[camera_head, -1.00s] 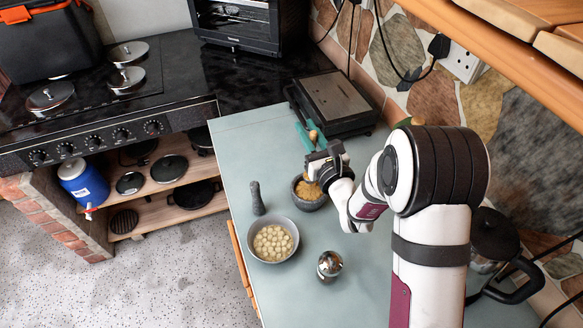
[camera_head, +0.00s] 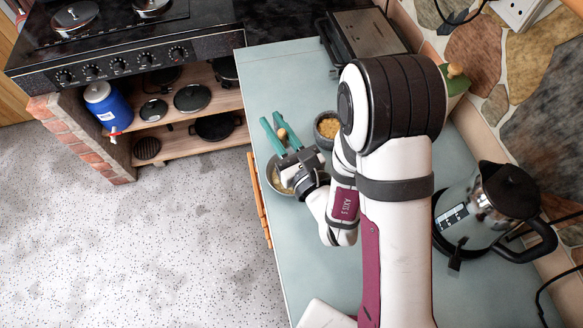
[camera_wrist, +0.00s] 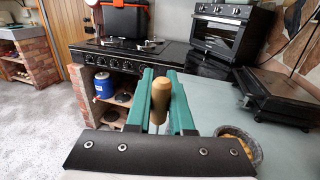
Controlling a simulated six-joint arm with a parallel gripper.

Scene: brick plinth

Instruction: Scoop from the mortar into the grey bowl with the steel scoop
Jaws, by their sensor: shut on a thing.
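My gripper (camera_head: 272,121) has green fingers and is shut on the steel scoop's wooden handle (camera_head: 282,133). In the wrist view the handle (camera_wrist: 161,97) stands between the fingers, with a bit of thin steel shaft below it. The scoop's head is hidden, so I cannot tell what it carries. The grey bowl (camera_head: 270,178) is partly covered by my gripper and wrist; pale contents show inside. The mortar (camera_head: 318,136), with yellow-brown grains in it, stands to the gripper's right in the head view. It also shows at the lower right of the wrist view (camera_wrist: 257,156).
A black kettle (camera_head: 488,215) stands on the right of the pale worktop (camera_head: 280,72). A flat grill (camera_head: 368,40) is at the back, beside the wall. The stove (camera_head: 120,65) is at the left. The worktop's left edge runs close to the bowl.

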